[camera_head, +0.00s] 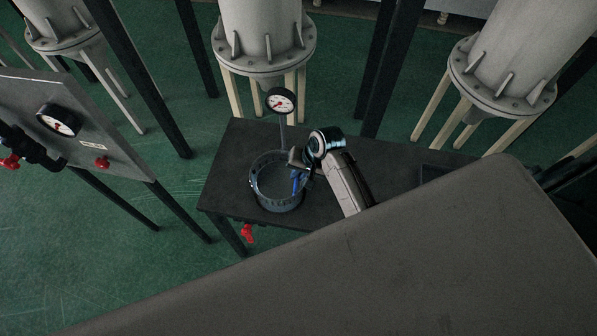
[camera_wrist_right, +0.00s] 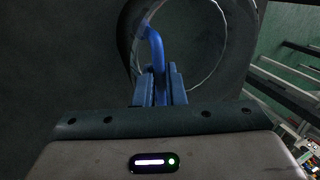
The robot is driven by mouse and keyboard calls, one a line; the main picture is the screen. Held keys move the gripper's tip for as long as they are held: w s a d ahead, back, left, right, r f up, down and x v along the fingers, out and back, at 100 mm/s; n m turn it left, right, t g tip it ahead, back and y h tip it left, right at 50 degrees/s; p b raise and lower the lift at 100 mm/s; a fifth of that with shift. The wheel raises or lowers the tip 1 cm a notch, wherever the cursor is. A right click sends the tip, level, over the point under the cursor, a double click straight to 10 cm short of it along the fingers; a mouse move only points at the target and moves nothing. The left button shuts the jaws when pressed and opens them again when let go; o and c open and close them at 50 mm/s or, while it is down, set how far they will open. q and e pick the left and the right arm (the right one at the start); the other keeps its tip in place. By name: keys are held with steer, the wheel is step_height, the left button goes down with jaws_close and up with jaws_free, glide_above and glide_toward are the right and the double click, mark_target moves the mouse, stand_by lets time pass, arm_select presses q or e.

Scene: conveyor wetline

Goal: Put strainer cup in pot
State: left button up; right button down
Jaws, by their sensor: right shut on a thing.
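The pot (camera_head: 257,190) is a round, dark grey vessel with a pale rim, standing on a dark table. My right gripper (camera_head: 297,172) is at the pot's right rim. It is shut on the blue handle of the strainer cup (camera_head: 296,183). In the right wrist view the blue handle (camera_wrist_right: 157,52) rises from between the fingers (camera_wrist_right: 158,88) and bends left at its top. A round opening with a thin bright rim (camera_wrist_right: 224,40) lies behind it. The cup's body is not clearly visible, so I cannot tell how deep it sits. My left gripper is not in view.
A pressure gauge (camera_head: 281,101) on a thin stem stands just behind the pot. The dark table (camera_head: 235,150) has free room left of the pot. A red valve handle (camera_head: 247,234) hangs below its front edge. A gauge panel (camera_head: 90,130) stands at the left.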

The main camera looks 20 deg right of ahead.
steer(key=shift+f, duration=0.45)
steer(key=c, duration=1.4)
jaws_free()
steer(key=shift+c, duration=0.2)
steer(key=shift+a, duration=0.1)
steer(key=shift+s+f, duration=0.2)
steer(key=shift+r, duration=0.15)
steer(key=shift+w+d+r+b, duration=0.1)
steer(key=shift+d+r+b, duration=0.15)
steer(key=shift+r+b, duration=0.1)
steer(key=b+v, duration=0.2)
steer(key=v, duration=0.8)
steer(key=shift+r, duration=0.25)
